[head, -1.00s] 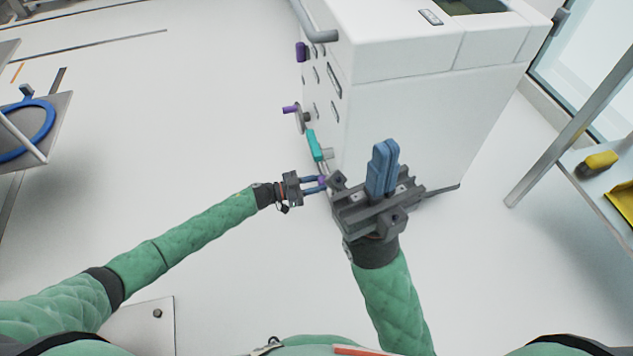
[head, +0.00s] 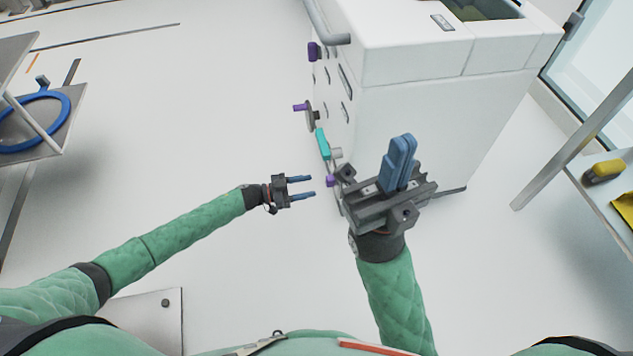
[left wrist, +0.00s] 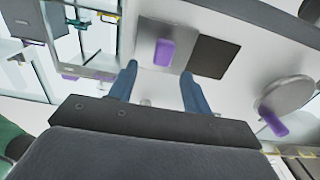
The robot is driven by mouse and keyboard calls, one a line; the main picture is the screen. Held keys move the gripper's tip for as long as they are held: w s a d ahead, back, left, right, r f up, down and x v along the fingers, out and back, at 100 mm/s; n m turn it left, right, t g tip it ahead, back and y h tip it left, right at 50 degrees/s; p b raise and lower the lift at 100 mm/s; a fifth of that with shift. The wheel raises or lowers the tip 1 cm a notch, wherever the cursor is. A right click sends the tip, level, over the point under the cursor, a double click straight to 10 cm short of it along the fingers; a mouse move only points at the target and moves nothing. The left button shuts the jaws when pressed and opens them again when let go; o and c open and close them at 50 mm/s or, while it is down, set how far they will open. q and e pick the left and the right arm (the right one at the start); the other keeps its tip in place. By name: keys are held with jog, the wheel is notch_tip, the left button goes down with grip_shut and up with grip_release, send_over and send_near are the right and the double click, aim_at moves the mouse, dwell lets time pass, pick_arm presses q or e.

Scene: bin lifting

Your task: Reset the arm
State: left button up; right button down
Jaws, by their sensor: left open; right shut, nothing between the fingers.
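My left gripper (head: 302,187) is open and empty, held just left of the white machine (head: 425,130). Its blue fingers point right, toward a small purple part (head: 331,181) low on the machine's side, with a gap between. In the left wrist view the two fingers (left wrist: 157,85) stand apart, and a purple part (left wrist: 163,52) on a grey plate shows beyond and between them. My right gripper (head: 401,148) is in front of the machine, its blue fingers together and empty, pointing up in the picture.
The machine's left side carries purple knobs (head: 300,107) and a teal handle (head: 322,143). A shelf with a blue ring (head: 68,110) stands at the left. A shelf with a yellow item (head: 604,172) is at the right. The floor left of the machine is clear.

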pick_arm(q)
jog(key=shift+s+a, duration=0.15)
jog(key=shift+a, duration=0.45)
